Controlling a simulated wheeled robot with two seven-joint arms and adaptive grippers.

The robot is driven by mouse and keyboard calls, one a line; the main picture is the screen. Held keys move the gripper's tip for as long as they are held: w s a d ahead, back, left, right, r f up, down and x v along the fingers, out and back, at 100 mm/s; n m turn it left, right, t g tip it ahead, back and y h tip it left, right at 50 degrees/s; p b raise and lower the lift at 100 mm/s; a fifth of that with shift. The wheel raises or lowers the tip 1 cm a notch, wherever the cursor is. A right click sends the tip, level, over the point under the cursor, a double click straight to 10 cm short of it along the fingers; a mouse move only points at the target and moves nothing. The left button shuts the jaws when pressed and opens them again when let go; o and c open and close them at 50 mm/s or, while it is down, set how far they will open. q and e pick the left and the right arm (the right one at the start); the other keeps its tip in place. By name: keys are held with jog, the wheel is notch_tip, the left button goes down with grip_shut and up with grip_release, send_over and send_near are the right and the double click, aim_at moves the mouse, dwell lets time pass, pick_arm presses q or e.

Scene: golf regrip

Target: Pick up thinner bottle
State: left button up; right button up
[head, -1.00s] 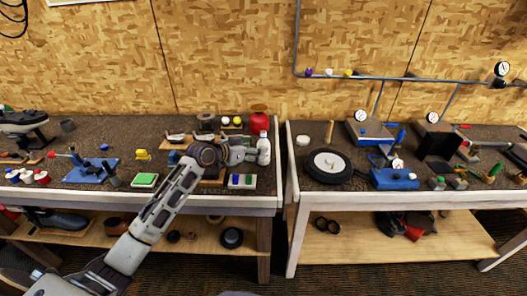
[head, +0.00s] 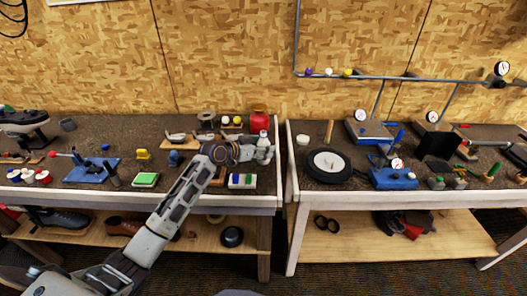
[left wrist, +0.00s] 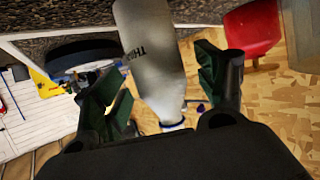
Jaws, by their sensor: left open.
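The thinner bottle (head: 263,136) is a pale grey-white bottle standing near the right end of the left bench. In the left wrist view the bottle (left wrist: 150,60) shows dark letters starting "TH" and a blue-and-white cap end, and appears upside down. My left gripper (head: 264,153) is open at the bottle, covering its lower part in the head view. In the left wrist view the open fingers (left wrist: 165,88) stand on either side of the bottle's upper part, with gaps visible. My right gripper is not in view.
A red can (head: 258,119) stands just behind the bottle; it also shows in the left wrist view (left wrist: 251,27). A tray with coloured pieces (head: 242,181) lies in front, near the bench edge.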

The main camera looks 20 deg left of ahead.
pick_arm(q)
jog(key=c, duration=1.2)
jog(key=shift+r, duration=0.35)
notch_tip(320, 180, up, 8)
jog(key=shift+r, duration=0.15)
jog(key=shift+r+b, duration=0.3)
jog(key=shift+r, duration=0.25)
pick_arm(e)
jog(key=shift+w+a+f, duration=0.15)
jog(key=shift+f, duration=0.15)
pick_arm(q)
jog(key=shift+a, duration=0.15)
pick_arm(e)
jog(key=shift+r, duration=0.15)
